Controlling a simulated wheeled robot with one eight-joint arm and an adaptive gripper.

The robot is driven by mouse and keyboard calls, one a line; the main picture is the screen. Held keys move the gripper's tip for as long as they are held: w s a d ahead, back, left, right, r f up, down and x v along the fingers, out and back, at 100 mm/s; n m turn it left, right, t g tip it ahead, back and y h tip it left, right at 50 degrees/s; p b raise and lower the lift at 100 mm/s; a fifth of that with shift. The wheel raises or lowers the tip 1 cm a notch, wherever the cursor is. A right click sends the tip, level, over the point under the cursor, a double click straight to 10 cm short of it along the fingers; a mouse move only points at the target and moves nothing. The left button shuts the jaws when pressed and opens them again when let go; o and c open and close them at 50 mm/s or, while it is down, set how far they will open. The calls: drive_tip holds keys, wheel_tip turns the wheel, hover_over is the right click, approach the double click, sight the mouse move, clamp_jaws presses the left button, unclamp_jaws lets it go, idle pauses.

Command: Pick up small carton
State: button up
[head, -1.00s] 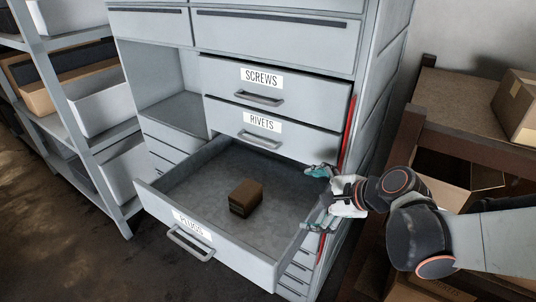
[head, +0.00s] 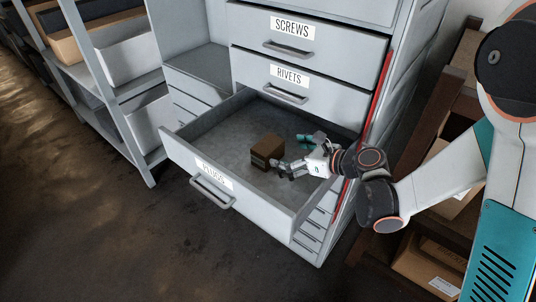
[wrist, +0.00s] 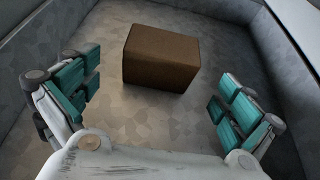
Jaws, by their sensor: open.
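The small carton (head: 266,150) is a brown box lying in the open drawer labelled PLUGS (head: 245,213). In the wrist view the carton (wrist: 161,58) sits at top centre on the drawer floor, ahead of my gripper and between the lines of its two fingers. My gripper (head: 291,156) is inside the drawer's opening, just right of the carton in the head view. In the wrist view my gripper (wrist: 158,98) is open, with teal finger pads spread wide to left and right. Nothing is between the pads, and they appear apart from the carton.
Closed drawers labelled SCREWS (head: 290,29) and RIVETS (head: 289,77) are above the open drawer. The drawer's walls surround the carton. Shelving with bins (head: 120,50) stands at left. A brown rack with boxes (head: 440,190) stands at right, behind my arm.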

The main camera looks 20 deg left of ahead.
sight(268, 148)
drive_tip(key=b+x, duration=0.3)
drive_tip(key=x, duration=0.5)
drive_tip(key=shift+w+a+r, duration=0.1)
drive_tip(key=shift+w, duration=0.15)
drive_tip(key=shift+c, duration=0.2)
drive_tip(key=c, duration=1.1)
